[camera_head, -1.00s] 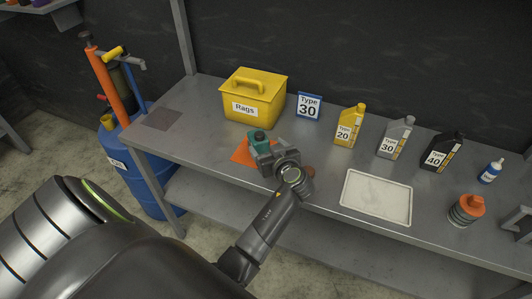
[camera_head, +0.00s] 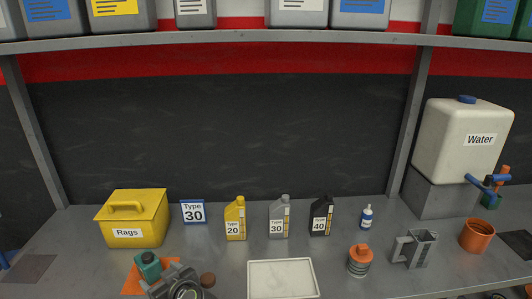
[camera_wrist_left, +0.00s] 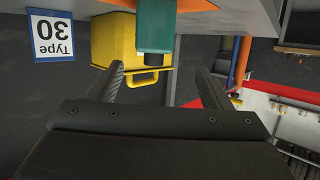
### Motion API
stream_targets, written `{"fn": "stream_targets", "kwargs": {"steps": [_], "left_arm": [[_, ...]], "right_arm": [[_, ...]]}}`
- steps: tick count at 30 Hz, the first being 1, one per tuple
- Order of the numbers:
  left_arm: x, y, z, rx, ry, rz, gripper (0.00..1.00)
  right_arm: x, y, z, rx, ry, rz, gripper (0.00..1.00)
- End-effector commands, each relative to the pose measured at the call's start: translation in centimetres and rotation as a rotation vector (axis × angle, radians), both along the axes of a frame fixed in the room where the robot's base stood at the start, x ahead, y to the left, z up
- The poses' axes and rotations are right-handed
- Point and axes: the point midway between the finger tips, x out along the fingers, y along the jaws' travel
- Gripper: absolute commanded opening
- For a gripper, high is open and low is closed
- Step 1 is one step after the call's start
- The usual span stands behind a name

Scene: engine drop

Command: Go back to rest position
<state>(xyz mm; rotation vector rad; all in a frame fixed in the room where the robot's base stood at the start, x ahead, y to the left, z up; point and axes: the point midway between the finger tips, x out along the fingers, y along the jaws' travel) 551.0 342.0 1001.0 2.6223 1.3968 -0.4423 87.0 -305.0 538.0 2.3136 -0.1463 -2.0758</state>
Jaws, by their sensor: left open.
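My left gripper (camera_head: 162,284) is at the bottom left of the head view, just in front of a teal-topped object (camera_head: 148,264) on an orange cloth (camera_head: 131,288). In the left wrist view, which looks upside down, its two fingers (camera_wrist_left: 160,80) stand apart with nothing between them. The teal object (camera_wrist_left: 155,25) shows beyond the fingers there, with the yellow rags box (camera_wrist_left: 112,42) behind it. Most of my left arm is below the head view's edge. My right gripper does not show.
On the bench stand the yellow rags box (camera_head: 148,207), a Type 30 sign (camera_head: 193,212), several bottles (camera_head: 235,219), a white tray (camera_head: 283,281), an orange-topped filter (camera_head: 360,260), a grey metal part (camera_head: 414,248), an orange cup (camera_head: 477,236) and a water tank (camera_head: 464,140). A shelf (camera_head: 270,38) runs above.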

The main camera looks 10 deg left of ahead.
Motion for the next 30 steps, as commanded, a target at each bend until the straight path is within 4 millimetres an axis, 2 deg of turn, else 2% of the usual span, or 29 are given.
{"fn": "stream_targets", "kwargs": {"steps": [5,7,9,12,15,21,27,29,30], "left_arm": [[-6.7,2.1,-3.8,-0.09,0.195,-0.024,0.73],[-10.4,2.5,-5.3,-0.142,0.303,-0.068,0.73],[-14.1,2.5,-6.4,-0.192,0.411,-0.132,0.73],[-18.5,1.8,-7.2,-0.25,0.541,-0.243,0.73],[-21.8,0.8,-7.4,-0.29,0.634,-0.351,0.73],[-26.7,-1.3,-6.9,-0.336,0.762,-0.541,0.73],[-30.6,-3.3,-5.8,-0.36,0.851,-0.721,0.73],[-31.8,-4.0,-5.3,-0.365,0.875,-0.776,0.73],[-31.3,-3.9,-6.4,-0.368,0.877,-0.775,0.73]], "right_arm": [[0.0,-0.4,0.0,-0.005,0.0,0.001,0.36],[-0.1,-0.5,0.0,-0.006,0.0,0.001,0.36],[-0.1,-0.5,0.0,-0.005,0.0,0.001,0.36],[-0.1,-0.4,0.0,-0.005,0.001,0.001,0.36],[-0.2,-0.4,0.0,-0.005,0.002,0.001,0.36],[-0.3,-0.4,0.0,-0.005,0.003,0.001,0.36],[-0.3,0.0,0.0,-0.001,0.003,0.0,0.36],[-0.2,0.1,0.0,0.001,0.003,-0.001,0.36],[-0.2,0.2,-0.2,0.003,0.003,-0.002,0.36]]}}
